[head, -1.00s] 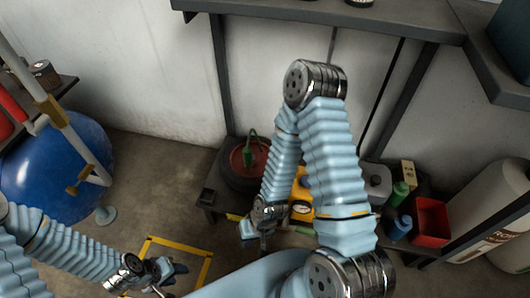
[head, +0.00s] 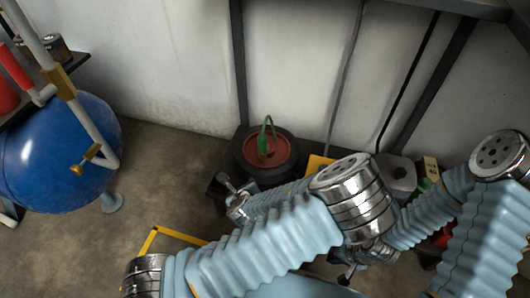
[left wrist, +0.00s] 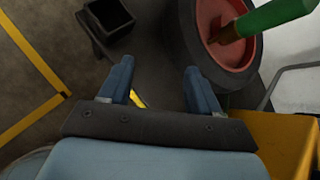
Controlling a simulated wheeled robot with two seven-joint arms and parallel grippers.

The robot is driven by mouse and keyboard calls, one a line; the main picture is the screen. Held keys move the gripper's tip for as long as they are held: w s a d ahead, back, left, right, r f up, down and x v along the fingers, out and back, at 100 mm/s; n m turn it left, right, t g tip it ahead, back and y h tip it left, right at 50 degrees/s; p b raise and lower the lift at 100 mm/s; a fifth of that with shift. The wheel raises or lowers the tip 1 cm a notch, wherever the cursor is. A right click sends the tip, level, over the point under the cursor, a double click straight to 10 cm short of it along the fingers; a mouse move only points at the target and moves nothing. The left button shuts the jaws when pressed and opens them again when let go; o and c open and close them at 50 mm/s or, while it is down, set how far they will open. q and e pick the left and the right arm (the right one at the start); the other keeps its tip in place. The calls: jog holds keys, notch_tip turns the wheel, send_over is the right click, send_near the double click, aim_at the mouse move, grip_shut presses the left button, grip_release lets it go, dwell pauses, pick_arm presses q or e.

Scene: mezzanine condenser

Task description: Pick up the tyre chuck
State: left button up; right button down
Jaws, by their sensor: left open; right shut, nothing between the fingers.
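A green tool with a loop on top, which looks like the tyre chuck (head: 264,144), stands on the red hub of a black tyre. In the left wrist view the green handle (left wrist: 272,17) has a brass-coloured lower end and is cut by the top edge. My left gripper (head: 227,184) is in front of the tyre, to its lower left. My right gripper (head: 347,276) is shut and empty, low in the head view and partly hidden by my arm.
The tyre (head: 242,163) stands beside a small black open box (left wrist: 108,17). A yellow object (head: 318,164) is right of the tyre, and a grey canister (head: 398,178) is further right. A big blue ball (head: 60,150) is at the left.

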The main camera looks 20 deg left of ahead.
aim_at(262, 147)
pick_arm(q)
jog(key=w+d+r+m+t+b, duration=0.1)
jog(key=w+d+r+m+t, duration=0.35)
jog(key=r+m, duration=0.3)
jog(key=shift+n+h, duration=0.25)
jog(key=shift+h, duration=0.25)
jog(key=b+x, duration=0.4)
jog(key=x, duration=0.1)
jog(key=r+b+x, duration=0.1)
jog(key=b+x, duration=0.1)
jog(key=shift+w+a+f+b, duration=0.1)
jog(key=shift+w+a+b, duration=0.15)
jog(key=shift+w, duration=0.35)
jog(key=b+x, duration=0.1)
jog(key=x, duration=0.4)
jog(key=shift+d+f+b, duration=0.1)
jog(key=shift+d+b, duration=0.05)
jog(key=shift+b, duration=0.2)
jog(key=shift+w, duration=0.35)
jog(key=shift+c, duration=0.3)
grip_shut()
